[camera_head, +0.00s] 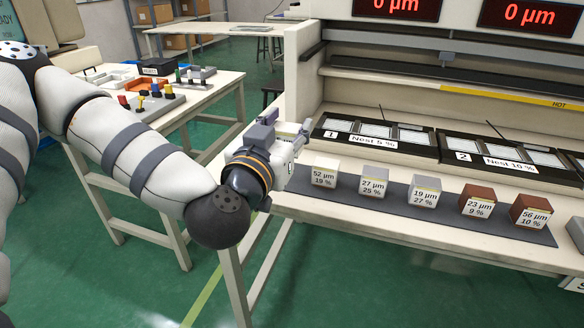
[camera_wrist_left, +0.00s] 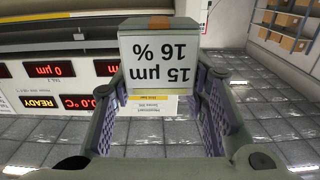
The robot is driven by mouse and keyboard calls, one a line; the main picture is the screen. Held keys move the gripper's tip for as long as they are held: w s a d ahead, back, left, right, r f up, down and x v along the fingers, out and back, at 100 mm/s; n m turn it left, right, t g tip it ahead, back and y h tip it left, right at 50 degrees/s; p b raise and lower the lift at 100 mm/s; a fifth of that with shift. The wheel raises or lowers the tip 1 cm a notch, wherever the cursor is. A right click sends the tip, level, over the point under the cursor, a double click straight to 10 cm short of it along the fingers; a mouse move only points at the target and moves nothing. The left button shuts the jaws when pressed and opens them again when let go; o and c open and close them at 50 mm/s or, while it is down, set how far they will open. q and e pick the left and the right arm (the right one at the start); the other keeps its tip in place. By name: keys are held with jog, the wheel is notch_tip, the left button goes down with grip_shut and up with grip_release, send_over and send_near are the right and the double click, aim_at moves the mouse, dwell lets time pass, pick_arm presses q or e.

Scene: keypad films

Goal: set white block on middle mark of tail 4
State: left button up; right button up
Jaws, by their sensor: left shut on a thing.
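My left gripper (camera_head: 300,134) is at the left end of the long bench, in the air beside the near row of blocks. In the left wrist view my left gripper (camera_wrist_left: 158,90) is shut on a pale block (camera_wrist_left: 160,50) whose label reads 15 µm, 16 %, upside down in that view. In the head view the held block cannot be made out clearly against the gripper. A whitish block (camera_head: 324,172) labelled 52 µm, 19 % stands on the dark mat. No mark of tail 4 can be made out. My right gripper is not in view.
On the dark mat (camera_head: 395,208) stand two grey blocks (camera_head: 374,182) (camera_head: 425,192) and two brown blocks (camera_head: 476,200) (camera_head: 530,211). Behind are the framed panels Nest 1 (camera_head: 372,134) and Nest 2 (camera_head: 503,157). A side table (camera_head: 205,95) with trays stands at the left.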

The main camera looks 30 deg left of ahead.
pick_arm(q)
jog(key=w+a+f, duration=0.1)
jog(key=f, duration=0.1)
jog(key=w+a+f, duration=0.1)
jog(key=w+a+f+b, duration=0.1)
jog(key=w+a+f, duration=0.1)
jog(key=shift+f, duration=0.3)
jog(key=shift+w+a+f, duration=0.15)
jog(key=shift+f, duration=0.65)
jog(key=shift+w+a+f, duration=0.15)
jog(key=shift+f, duration=0.65)
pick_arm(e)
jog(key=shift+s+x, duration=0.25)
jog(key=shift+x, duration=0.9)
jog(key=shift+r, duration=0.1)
pick_arm(q)
jog(key=shift+f, duration=0.25)
jog(key=o, duration=1.3)
jog(key=shift+o, duration=0.2)
jog(key=shift+b, duration=0.3)
